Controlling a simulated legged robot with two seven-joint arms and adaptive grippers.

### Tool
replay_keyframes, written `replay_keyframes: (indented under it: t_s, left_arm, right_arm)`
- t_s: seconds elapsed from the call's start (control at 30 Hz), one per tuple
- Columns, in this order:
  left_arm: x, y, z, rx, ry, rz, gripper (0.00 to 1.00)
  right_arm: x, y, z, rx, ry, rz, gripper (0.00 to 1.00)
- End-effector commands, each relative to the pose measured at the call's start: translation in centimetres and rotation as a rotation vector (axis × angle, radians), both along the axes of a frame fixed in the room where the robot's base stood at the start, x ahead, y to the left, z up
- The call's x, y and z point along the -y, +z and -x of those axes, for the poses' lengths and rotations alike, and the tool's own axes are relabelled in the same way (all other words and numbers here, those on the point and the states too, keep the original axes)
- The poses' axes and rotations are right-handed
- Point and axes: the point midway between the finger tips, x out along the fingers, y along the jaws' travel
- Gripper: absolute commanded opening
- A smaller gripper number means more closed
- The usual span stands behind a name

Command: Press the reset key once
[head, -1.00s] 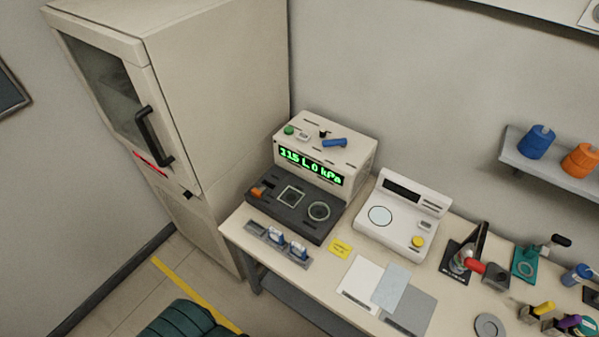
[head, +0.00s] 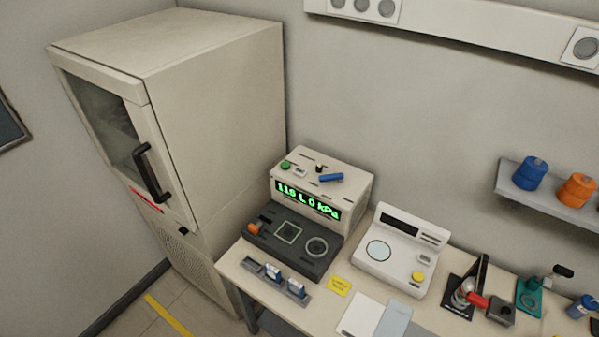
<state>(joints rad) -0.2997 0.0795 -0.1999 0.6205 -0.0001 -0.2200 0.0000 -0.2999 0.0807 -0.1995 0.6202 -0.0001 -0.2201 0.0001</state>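The particle classifier (head: 360,190) stands on the bench against the wall. It has a beige back housing and a dark front deck (head: 325,268). Its green lit display (head: 308,200) seems to read "119 L 0 kPa". On its top are a green button (head: 286,165), a small white key (head: 299,172), a black knob (head: 319,168) and a blue lever (head: 331,178). The deck has an orange part (head: 253,229), a square-framed well (head: 288,232) and a round ring (head: 317,246). No readable label marks the reset key. Neither gripper is in view.
A tall beige cabinet (head: 220,110) stands left of the bench. A white balance-like device (head: 405,255) with a yellow button (head: 418,277) sits right of the classifier. A rack (head: 275,280) and a yellow note (head: 338,286) lie in front. A shelf (head: 560,197) holds spools.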

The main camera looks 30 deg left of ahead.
Motion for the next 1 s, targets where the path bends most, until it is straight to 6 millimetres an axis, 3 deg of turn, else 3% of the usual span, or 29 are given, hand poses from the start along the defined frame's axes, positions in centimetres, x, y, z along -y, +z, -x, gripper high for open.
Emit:
replay_keyframes:
  t_s: [0.03,0.23,1.0]
  left_arm:
    - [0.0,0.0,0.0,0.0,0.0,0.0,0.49]
    - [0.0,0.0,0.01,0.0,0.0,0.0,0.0]
    - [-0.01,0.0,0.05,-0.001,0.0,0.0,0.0]
  right_arm:
    - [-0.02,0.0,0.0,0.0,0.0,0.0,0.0]
    - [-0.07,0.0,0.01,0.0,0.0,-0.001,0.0]
    - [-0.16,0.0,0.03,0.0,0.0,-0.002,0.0]
